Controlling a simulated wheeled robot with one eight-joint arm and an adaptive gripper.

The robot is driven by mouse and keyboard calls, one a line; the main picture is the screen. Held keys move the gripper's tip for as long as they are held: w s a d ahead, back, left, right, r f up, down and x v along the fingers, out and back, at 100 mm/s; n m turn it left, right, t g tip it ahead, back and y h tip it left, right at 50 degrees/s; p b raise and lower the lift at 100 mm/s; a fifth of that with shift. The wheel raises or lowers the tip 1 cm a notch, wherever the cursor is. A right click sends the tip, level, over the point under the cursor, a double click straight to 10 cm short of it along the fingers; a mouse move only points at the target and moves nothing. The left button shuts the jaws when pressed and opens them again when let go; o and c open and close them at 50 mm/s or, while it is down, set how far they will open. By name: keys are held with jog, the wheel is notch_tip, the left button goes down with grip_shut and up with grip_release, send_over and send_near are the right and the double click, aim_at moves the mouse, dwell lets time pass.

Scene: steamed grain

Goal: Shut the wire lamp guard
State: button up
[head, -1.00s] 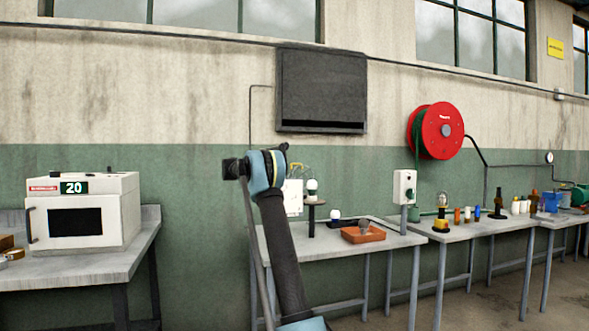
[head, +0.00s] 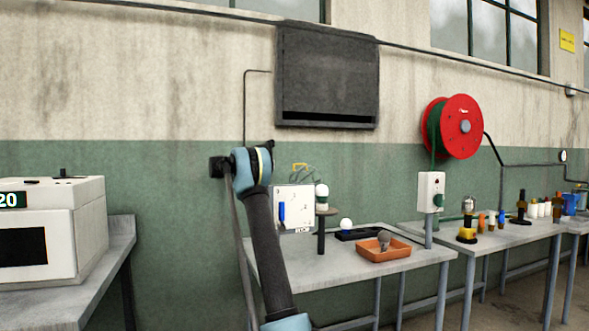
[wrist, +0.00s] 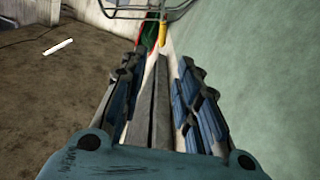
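A small lamp (head: 467,230) with a clear bulb and a yellow and black base stands on the right bench. I cannot make out a wire guard on it at this size. In the wrist view, a grey wire frame (wrist: 150,14) is cut off by the top edge. I cannot tell whether it is the lamp guard. My gripper (wrist: 160,88) points towards that frame, with its two blue-padded fingers apart and nothing held between them.
A middle bench (head: 340,277) carries an orange tray (head: 384,254), a white panel (head: 293,205) and white bulbs. A red hose reel (head: 453,112) hangs on the wall above the right bench. A white oven (head: 60,235) stands on a bench at left. Floor shows left in the wrist view.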

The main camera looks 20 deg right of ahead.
jog(key=d, duration=1.1)
jog(key=w+d, duration=0.1)
jog(key=d, duration=0.5)
jog(key=shift+d, duration=0.25)
jog(key=shift+c, duration=0.6)
jog(key=shift+r, duration=0.1)
grip_shut()
